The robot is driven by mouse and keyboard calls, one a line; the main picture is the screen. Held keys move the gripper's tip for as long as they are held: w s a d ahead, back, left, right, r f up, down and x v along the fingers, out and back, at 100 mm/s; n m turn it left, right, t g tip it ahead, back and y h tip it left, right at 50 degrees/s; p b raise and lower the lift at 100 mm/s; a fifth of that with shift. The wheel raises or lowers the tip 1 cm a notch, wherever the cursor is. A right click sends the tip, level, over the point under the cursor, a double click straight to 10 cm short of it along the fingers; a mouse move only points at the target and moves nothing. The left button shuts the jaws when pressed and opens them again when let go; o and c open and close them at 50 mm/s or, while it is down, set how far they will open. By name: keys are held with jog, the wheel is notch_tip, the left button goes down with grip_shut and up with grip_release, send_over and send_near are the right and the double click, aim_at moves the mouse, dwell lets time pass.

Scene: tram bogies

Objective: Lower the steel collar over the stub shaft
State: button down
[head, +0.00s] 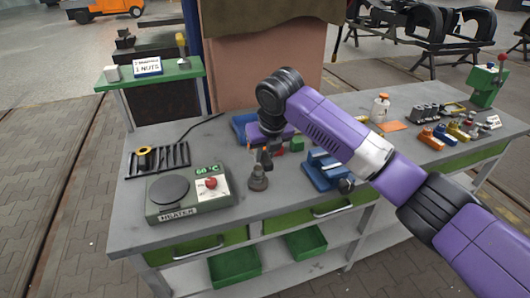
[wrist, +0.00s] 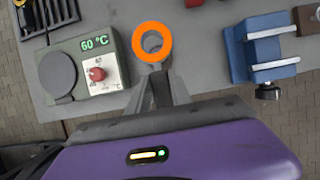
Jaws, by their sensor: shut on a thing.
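My gripper (wrist: 154,68) is shut on the collar (wrist: 135,43), which shows as a bright orange ring at the fingertips in the wrist view. Grey shows through its hole; I cannot tell whether that is shaft or bench.
The heater (head: 166,214) reads 60 °C, with a black rack (head: 172,160) behind it. A blue vise (head: 322,174) stands close on the right; it also shows in the wrist view (wrist: 262,50). Bare grey bench (head: 290,200) lies in front of the shaft.

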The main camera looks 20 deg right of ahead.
aim_at(269, 169)
jog(key=shift+f+b, duration=1.5)
jog(key=shift+f, duration=1.35)
jog(key=shift+f+b, duration=1)
jog(key=shift+f, duration=2.35)
jog(key=c, duration=1.1)
grip_release()
jog(key=shift+r, duration=0.1)
jog(key=shift+b+v, duration=0.45)
jog(key=shift+v, duration=3.4)
